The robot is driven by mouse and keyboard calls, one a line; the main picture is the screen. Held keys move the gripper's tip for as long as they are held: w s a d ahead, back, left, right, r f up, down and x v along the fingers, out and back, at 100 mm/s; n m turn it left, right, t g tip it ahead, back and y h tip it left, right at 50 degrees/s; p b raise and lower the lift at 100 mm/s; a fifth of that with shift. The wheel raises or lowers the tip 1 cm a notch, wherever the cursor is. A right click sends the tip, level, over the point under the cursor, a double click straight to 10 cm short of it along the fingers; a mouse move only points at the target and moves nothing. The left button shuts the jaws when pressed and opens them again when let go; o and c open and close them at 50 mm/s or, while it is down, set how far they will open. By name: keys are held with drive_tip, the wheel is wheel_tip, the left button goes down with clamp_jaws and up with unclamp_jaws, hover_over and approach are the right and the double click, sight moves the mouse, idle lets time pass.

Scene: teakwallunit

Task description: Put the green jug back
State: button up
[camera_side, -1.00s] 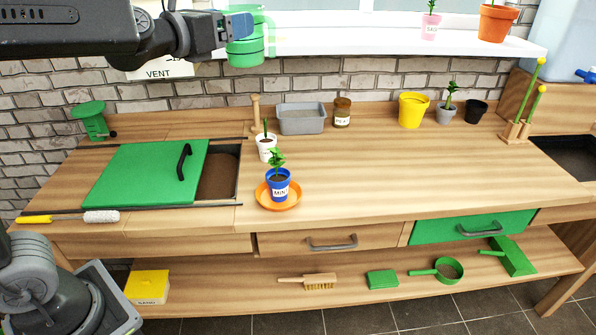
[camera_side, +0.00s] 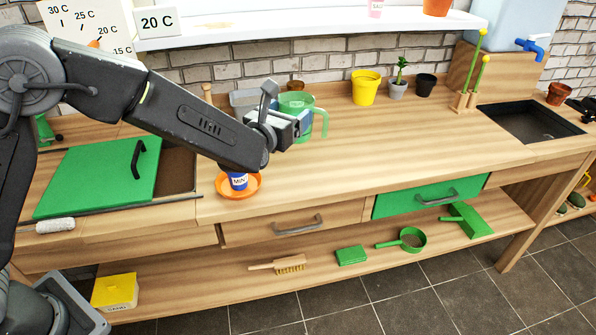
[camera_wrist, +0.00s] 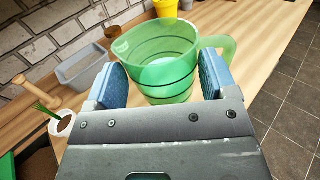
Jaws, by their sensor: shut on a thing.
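The green jug (camera_side: 297,103) is translucent, with dark bands and a handle on its right side. My gripper (camera_side: 300,122) is shut on it. In the wrist view the jug (camera_wrist: 163,50) stands upright between the two blue finger pads of my gripper (camera_wrist: 163,84), its handle pointing right. The jug is over the back middle of the wooden bench (camera_side: 400,140). I cannot tell whether its base touches the bench top or hangs just above it.
A grey tray (camera_wrist: 82,70) and a white pot (camera_wrist: 62,126) are left of the jug. A yellow pot (camera_side: 366,88), a grey plant pot (camera_side: 398,90) and a black pot (camera_side: 425,85) stand to the right. The blue mint pot (camera_side: 238,182) sits on an orange saucer (camera_side: 222,190).

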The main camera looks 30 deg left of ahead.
wheel_tip(320, 180, down, 10)
drive_tip(key=shift+d+f, duration=0.15)
drive_tip(key=shift+f, duration=0.1)
idle(0.3)
drive_tip(key=shift+f, duration=0.15)
drive_tip(key=o, duration=1.1)
